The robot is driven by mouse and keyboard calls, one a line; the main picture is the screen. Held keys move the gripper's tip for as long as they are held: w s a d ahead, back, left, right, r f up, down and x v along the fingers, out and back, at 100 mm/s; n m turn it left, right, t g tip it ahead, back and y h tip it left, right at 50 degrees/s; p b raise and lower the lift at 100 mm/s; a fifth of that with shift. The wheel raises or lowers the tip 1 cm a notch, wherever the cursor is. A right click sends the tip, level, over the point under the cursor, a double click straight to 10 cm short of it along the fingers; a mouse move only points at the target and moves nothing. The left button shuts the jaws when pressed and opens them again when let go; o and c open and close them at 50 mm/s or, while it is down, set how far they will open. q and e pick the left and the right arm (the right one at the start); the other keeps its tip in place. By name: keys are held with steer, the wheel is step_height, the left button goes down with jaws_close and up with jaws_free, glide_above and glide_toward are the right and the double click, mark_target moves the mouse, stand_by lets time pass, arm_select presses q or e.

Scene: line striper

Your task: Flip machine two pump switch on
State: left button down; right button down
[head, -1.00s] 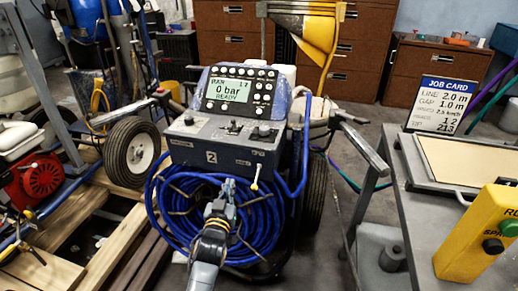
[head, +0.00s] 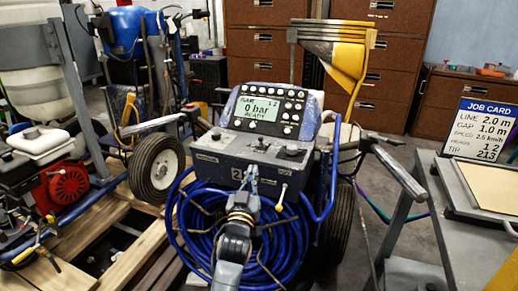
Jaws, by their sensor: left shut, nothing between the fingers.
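Machine two (head: 222,168) stands in the centre, a dark control box with a tilted display (head: 258,114) reading "0 bar" and "READY". Small knobs and switches (head: 262,144) sit along its top face; their labels are too small to read, so I cannot tell which is the pump switch or how it is set. A pale-tipped lever (head: 281,195) sticks out at the front right. My left gripper (head: 249,172) is shut and empty, pointing up in front of the box's front face and partly covering it. I cannot tell whether it touches. My right gripper is out of view.
A coiled blue hose (head: 200,232) hangs below the box. A grey table (head: 465,235) with a job card (head: 484,130) stands at the right. Another machine with a red engine (head: 65,187) and timber boards (head: 130,250) are at the left. Filing cabinets line the back.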

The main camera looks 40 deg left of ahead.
mark_target(260, 141)
arm_select(q)
steer(key=b+x, duration=0.1)
steer(key=x, duration=0.9)
steer(key=shift+f, duration=0.15)
steer(key=shift+w+a+r, duration=0.2)
steer(key=shift+w+a, duration=0.05)
steer(key=shift+w, duration=0.35)
